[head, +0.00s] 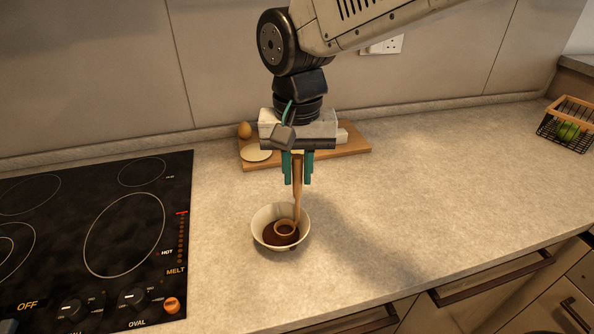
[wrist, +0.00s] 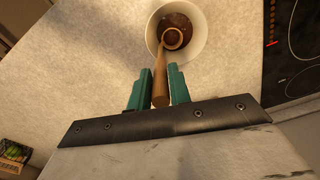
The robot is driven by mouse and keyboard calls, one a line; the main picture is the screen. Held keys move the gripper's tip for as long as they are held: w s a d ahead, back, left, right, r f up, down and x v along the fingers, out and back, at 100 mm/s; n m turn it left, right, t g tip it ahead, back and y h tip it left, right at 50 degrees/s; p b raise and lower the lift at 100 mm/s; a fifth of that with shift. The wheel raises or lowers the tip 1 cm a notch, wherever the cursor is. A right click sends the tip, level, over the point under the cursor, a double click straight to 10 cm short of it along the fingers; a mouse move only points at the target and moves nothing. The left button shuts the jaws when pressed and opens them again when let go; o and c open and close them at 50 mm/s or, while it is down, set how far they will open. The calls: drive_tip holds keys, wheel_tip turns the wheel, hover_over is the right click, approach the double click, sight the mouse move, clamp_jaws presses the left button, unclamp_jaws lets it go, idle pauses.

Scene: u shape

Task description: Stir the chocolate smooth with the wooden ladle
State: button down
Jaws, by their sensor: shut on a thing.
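My gripper (head: 297,168) points down over the counter with its teal fingers shut on the handle of the wooden ladle (head: 298,203). The ladle stands nearly upright, its round head down in the white bowl (head: 262,219). Dark brown chocolate (head: 272,236) lies in the bottom of the bowl around the ladle head. In the wrist view the ladle handle (wrist: 160,72) runs from between the fingers (wrist: 158,88) to the bowl (wrist: 202,35), with the ladle head on the chocolate (wrist: 178,22). The chocolate's smoothness is too small to tell.
A black hob (head: 95,240) lies to the left of the bowl. Behind my gripper is a wooden board (head: 350,149) with an egg (head: 245,130) and a pale round thing (head: 256,154). A wire basket (head: 566,128) with green fruit stands far right. The counter right of the bowl is clear.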

drive_tip(key=shift+s+a, duration=0.45)
drive_tip(key=shift+a, duration=0.1)
drive_tip(key=shift+r, duration=0.1)
wheel_tip(320, 180, up, 8)
drive_tip(key=shift+r, duration=0.25)
idle(0.3)
idle(1.1)
